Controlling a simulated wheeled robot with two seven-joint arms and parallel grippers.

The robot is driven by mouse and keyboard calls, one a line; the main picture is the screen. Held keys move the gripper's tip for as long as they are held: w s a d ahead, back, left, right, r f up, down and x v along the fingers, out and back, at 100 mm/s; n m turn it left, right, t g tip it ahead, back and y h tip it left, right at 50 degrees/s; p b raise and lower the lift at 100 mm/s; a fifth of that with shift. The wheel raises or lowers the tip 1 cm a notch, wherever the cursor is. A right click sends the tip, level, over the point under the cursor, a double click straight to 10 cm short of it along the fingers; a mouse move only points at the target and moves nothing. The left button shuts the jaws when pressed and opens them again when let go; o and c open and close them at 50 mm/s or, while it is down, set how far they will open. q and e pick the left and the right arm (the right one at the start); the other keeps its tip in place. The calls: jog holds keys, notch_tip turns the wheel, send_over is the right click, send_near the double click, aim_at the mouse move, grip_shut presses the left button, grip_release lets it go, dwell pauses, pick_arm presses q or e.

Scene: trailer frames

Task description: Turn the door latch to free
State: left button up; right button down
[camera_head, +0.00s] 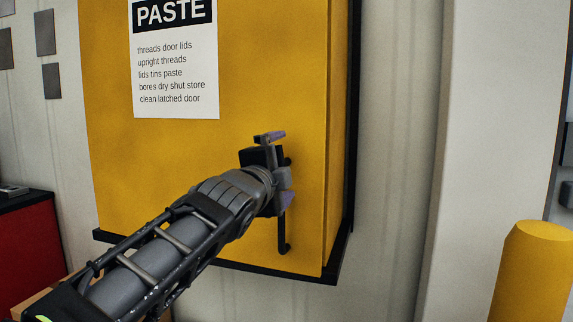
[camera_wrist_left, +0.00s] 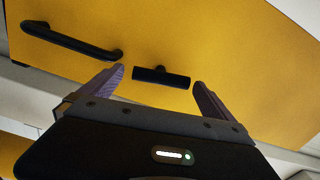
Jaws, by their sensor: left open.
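The door latch (camera_wrist_left: 161,76) is a short black bar on the yellow cabinet door (camera_head: 170,170). In the left wrist view it lies between my left gripper's two purple fingertips, its length running from one finger toward the other, roughly in line with the handle. My left gripper (camera_head: 281,169) is open in front of the door, near its right edge, fingers spread one above the other. In the head view the gripper mostly hides the latch. I cannot tell whether the fingers touch it. My right gripper is not in view.
A black bar handle (camera_wrist_left: 70,42) is on the door beside the latch; its lower end shows below the gripper in the head view (camera_head: 284,235). A paper notice (camera_head: 175,70) is on the door. A yellow post (camera_head: 532,275) stands at the lower right, a red cabinet (camera_head: 30,240) at left.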

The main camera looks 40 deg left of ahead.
pick_arm(q)
jog(key=v, duration=0.3)
dwell(0.6)
